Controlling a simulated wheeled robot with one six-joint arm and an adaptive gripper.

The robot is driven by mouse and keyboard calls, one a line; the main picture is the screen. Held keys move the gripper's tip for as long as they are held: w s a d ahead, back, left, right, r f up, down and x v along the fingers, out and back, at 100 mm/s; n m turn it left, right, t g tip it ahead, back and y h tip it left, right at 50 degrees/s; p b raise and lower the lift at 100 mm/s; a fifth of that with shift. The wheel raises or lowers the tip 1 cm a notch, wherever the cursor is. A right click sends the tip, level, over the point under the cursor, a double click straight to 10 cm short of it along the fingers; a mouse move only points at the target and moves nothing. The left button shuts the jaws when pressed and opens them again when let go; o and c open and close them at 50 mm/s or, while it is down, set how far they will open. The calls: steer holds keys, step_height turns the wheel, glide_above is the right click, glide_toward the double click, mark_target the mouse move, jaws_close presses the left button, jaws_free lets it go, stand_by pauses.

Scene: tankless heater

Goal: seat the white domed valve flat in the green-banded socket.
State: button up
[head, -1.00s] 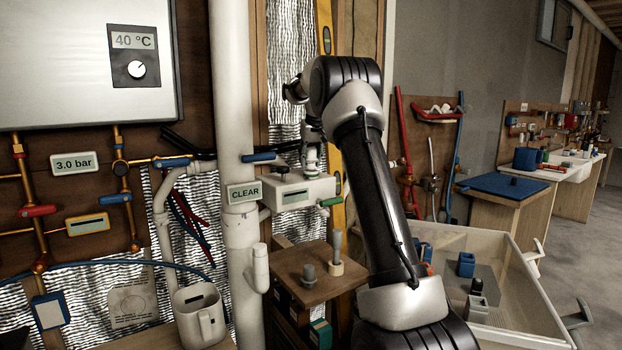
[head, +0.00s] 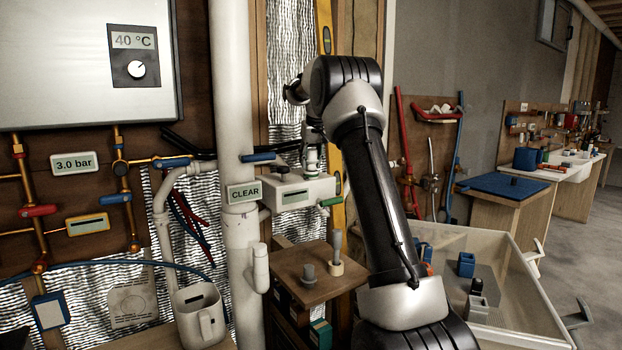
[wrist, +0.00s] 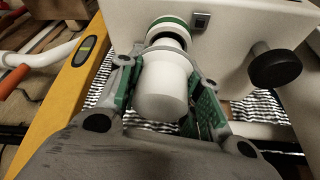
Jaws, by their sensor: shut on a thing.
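The white domed valve (wrist: 163,98) is between the green-padded fingers of my gripper (wrist: 166,74) in the wrist view, which are shut on it. The green-banded socket (wrist: 170,21) is on the white housing just beyond the valve's far end. A dark ring shows between the valve and the green band, and I cannot tell whether they touch. In the head view my gripper (head: 312,140) is above the white housing (head: 298,192), and the valve is small and partly hidden there. The socket is hard to make out in that view.
A black knob (wrist: 275,67) sticks out of the housing beside the valve. A yellow level (wrist: 75,65) stands on the other side. A white pipe (head: 232,120) rises left of the housing. A small wooden shelf (head: 305,280) with grey pegs lies below, and a white tray (head: 520,290) is at right.

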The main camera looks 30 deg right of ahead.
steer(key=shift+f, duration=0.45)
stand_by(0.4)
steer(key=o, duration=1.2)
steer(key=v, duration=1.2)
steer(key=shift+s, duration=0.1)
steer(key=shift+f, duration=0.1)
